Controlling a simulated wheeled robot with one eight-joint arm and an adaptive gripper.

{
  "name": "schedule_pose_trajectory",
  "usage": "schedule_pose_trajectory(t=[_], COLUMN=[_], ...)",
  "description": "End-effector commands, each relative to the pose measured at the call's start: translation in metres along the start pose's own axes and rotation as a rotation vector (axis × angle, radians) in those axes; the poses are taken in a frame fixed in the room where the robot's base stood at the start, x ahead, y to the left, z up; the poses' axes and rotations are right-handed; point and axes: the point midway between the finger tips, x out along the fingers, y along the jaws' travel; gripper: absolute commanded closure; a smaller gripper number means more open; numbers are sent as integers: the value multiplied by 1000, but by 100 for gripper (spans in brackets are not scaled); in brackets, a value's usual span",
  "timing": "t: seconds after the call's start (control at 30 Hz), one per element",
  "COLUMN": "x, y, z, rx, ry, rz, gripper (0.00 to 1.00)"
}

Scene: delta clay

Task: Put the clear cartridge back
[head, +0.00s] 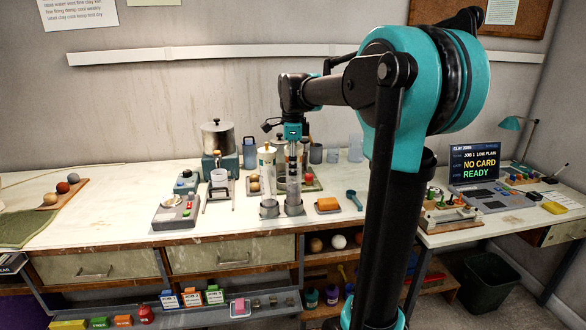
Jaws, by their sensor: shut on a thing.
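My gripper (292,152) hangs pointing down over the middle of the worktop, at the end of my teal and black arm. It is shut on a slim clear cylinder, which looks like the clear cartridge (293,180). The cartridge is upright, directly above or partly in the right one of two grey round holders (294,210); I cannot tell whether it touches. The fingertips and the cartridge's upper end are small and partly hidden by the gripper.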

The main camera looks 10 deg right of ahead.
Motion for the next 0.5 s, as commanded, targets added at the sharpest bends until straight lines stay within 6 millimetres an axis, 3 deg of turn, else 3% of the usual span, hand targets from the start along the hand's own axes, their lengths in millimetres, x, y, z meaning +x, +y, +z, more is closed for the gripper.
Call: schedule_pose_trajectory(t=[0.17,0.2,0.33,0.5], x=[3,3,2,2], y=[0,0,0,0], z=[0,0,0,0], rx=[0,0,0,0], ry=[0,0,0,0], rz=[0,0,0,0], gripper=[100,54,38,38])
